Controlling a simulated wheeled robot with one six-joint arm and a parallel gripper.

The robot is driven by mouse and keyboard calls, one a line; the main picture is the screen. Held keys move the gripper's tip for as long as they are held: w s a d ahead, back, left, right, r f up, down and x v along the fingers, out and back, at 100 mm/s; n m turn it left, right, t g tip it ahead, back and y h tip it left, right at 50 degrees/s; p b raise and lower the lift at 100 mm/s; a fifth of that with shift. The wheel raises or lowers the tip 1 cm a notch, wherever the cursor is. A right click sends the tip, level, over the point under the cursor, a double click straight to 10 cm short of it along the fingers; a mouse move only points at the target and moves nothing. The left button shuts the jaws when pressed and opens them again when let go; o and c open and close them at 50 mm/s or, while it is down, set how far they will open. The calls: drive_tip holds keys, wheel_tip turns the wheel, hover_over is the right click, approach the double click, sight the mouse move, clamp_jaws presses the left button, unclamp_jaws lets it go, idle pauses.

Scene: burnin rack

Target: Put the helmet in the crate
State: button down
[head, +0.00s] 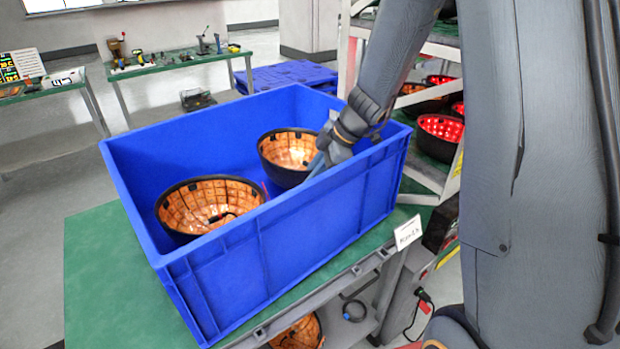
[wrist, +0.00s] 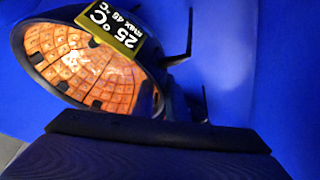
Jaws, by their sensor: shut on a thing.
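A blue crate (head: 270,245) stands on a green-topped table. My gripper (head: 322,162) reaches over its right side and is shut on a dark helmet with a lit orange, grid-like inside (head: 288,152). This helmet is inside the crate walls, open side up and tilted; whether it touches the floor is hidden. In the wrist view the held helmet (wrist: 75,65) is close, with a small display reading 25 °C (wrist: 110,27) at its rim. A second similar helmet (head: 208,203) sits in the crate's near left part.
A rack with red-lit helmets (head: 441,135) stands behind my arm on the right. A white label (head: 408,232) is on the table's edge. Another helmet (head: 298,333) lies below the table top. Green benches (head: 180,63) stand at the back.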

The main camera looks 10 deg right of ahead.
drive_tip(key=c, duration=1.7)
unclamp_jaws()
drive_tip(key=shift+c, duration=0.2)
drive_tip(key=shift+r+p, duration=0.15)
drive_tip(key=shift+p, duration=0.15)
drive_tip(key=shift+r+p, duration=0.7)
drive_tip(key=shift+p, duration=0.45)
drive_tip(key=b+v, duration=0.4)
drive_tip(key=v, duration=0.7)
drive_tip(key=shift+d+r, duration=0.2)
drive_tip(key=shift+r, duration=0.05)
